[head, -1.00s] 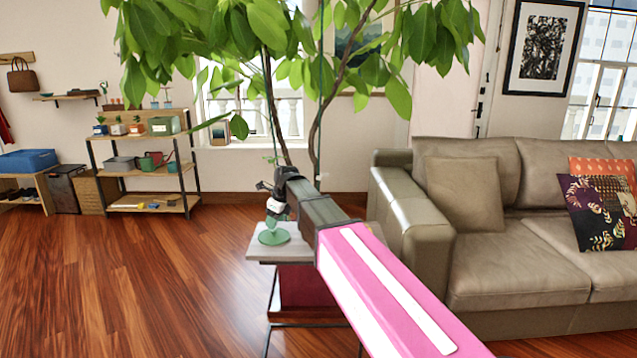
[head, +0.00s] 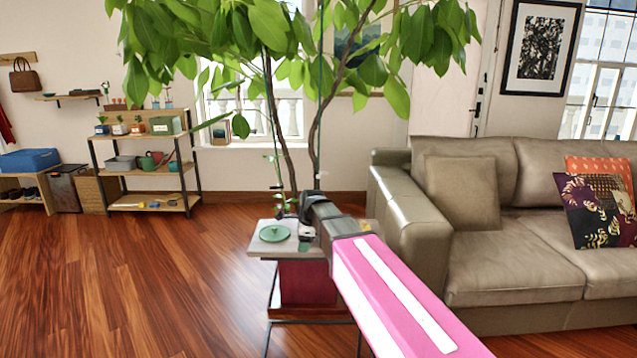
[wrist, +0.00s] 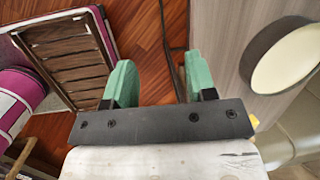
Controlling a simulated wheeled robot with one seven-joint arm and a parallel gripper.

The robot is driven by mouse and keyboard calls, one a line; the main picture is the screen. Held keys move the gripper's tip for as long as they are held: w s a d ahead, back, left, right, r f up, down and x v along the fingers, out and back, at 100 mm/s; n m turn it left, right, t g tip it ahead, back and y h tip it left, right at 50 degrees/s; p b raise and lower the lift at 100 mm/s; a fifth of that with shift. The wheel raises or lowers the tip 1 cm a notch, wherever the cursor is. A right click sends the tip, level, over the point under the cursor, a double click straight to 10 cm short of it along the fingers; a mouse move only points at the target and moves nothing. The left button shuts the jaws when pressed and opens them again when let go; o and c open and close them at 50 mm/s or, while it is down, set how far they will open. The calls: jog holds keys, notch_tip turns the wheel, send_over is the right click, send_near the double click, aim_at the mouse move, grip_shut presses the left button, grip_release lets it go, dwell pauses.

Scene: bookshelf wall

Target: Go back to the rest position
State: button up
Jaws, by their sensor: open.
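My gripper (wrist: 158,82) is open in the wrist view. Its two green fingers stand well apart with nothing between them, only the wooden floor behind. In the head view my gripper is mostly hidden by my own pink-and-white arm, at the right part of a small grey-topped table (head: 262,248). A round green dish (head: 274,233) lies on that table, left of my gripper. In the wrist view a grey wood-grain surface (wrist: 225,80) is to the right of the fingers, with a round cream piece with a dark rim (wrist: 285,57) on it.
A leafy plant (head: 255,30) hangs over the table from behind. A grey-brown sofa (head: 520,285) stands close on the right. A shelf rack (head: 150,170) and a blue box (head: 28,160) are at the back left. The wooden floor (head: 130,290) at the left is clear.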

jog(key=s+d+f+n, duration=0.5)
jog(key=d, duration=0.3)
jog(key=s+d+f+n+h, duration=0.1)
jog(key=s+d+f+n, duration=0.4)
jog(key=d, duration=0.3)
jog(key=s+d+f+n+g+h, duration=0.1)
jog(key=s+d+f+n, duration=0.5)
jog(key=s+d+n, duration=0.1)
jog(key=shift+s+d, duration=0.25)
jog(key=shift+d, duration=0.5)
